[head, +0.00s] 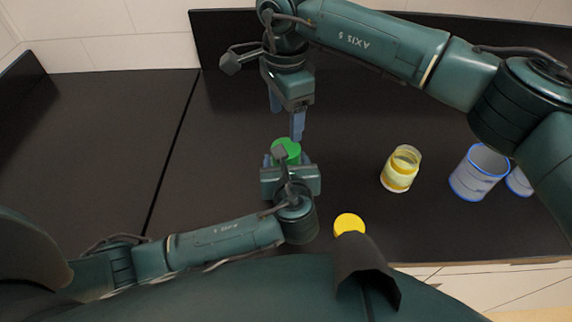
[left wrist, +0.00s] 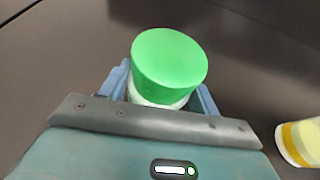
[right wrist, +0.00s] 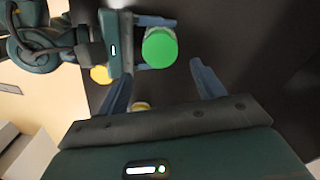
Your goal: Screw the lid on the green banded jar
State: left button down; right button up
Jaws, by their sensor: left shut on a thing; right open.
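The green lid (head: 287,150) sits on top of the jar held in my left gripper (head: 287,163). In the left wrist view the lid (left wrist: 169,65) covers the jar's mouth, and a pale strip of the jar (left wrist: 150,98) shows below it between the fingers. The rest of the jar is hidden. I cannot tell how tight the lid is. My right gripper (head: 287,115) is open and empty, above and slightly beyond the lid, fingers pointing down. In the right wrist view the lid (right wrist: 160,48) is apart from the fingers.
A yellow-banded open jar (head: 402,169) stands to the right, and a yellow lid (head: 349,224) lies near the front edge. A blue-rimmed container (head: 480,172) and a blue-rimmed lid (head: 518,182) are farther right. The dark worktop (head: 100,140) is clear on the left.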

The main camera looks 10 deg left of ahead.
aim_at(286, 148)
jog(key=n, duration=0.4)
jog(key=shift+f, duration=4.05)
jog(key=c, duration=0.8)
jog(key=m, duration=0.3)
jog(key=shift+c, duration=0.2)
jog(key=o, duration=1.1)
